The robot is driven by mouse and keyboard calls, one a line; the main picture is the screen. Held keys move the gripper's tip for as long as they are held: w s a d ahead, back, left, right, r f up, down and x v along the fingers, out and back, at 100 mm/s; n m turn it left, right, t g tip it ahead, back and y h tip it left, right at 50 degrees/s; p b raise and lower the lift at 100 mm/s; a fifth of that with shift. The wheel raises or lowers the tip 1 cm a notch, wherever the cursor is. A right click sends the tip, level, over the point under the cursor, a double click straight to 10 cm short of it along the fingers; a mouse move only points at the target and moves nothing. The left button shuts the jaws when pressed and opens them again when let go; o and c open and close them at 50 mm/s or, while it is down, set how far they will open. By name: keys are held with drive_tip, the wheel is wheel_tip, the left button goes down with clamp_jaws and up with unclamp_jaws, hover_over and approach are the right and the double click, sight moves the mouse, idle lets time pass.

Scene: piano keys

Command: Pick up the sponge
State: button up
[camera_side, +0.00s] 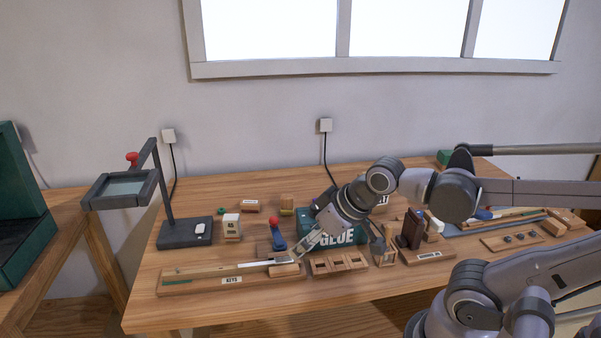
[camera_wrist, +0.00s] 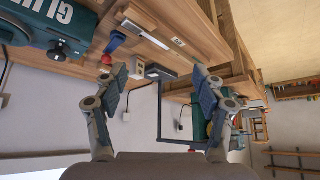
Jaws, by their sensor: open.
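No object is plainly recognisable as a sponge. A small yellowish block (camera_side: 287,205) at the back of the bench, left of the glue box, could be one, but it is too small to tell. My gripper (camera_side: 308,243) is in front of the green GLUE box (camera_side: 341,236), tilted down to the left, with the yellowish block behind it. In the wrist view my gripper (camera_wrist: 163,78) has its two fingers wide apart with nothing between them touching. That view is tilted and shows the GLUE box (camera_wrist: 62,18) at upper left.
A blue tool with a red knob (camera_side: 277,235) stands left of my gripper. A long KEYS tray (camera_side: 208,285) and a slotted wooden rack (camera_side: 338,264) lie in front. A white-topped block (camera_side: 232,228) and a magnifier stand (camera_side: 185,232) are at left. Bare wood (camera_side: 160,318) runs along the front.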

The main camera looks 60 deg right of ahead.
drive_tip(key=shift+r, duration=0.1)
drive_tip(key=w+d+r+m+g, duration=0.25)
drive_tip(key=w+d+r, duration=0.2)
drive_tip(key=w, duration=0.25)
drive_tip(key=m+g, duration=0.5)
drive_tip(key=m, duration=0.4)
hover_over(287, 196)
drive_tip(key=shift+n, duration=0.25)
drive_tip(key=f, duration=0.6)
drive_tip(key=a+f, duration=0.1)
drive_tip(key=f, duration=0.2)
drive_tip(key=shift+f, duration=0.25)
drive_tip(key=shift+d+f, duration=0.2)
drive_tip(key=shift+f, duration=0.05)
drive_tip(key=f, duration=1)
drive_tip(key=shift+d+f, duration=0.25)
drive_tip(key=shift+f, duration=0.15)
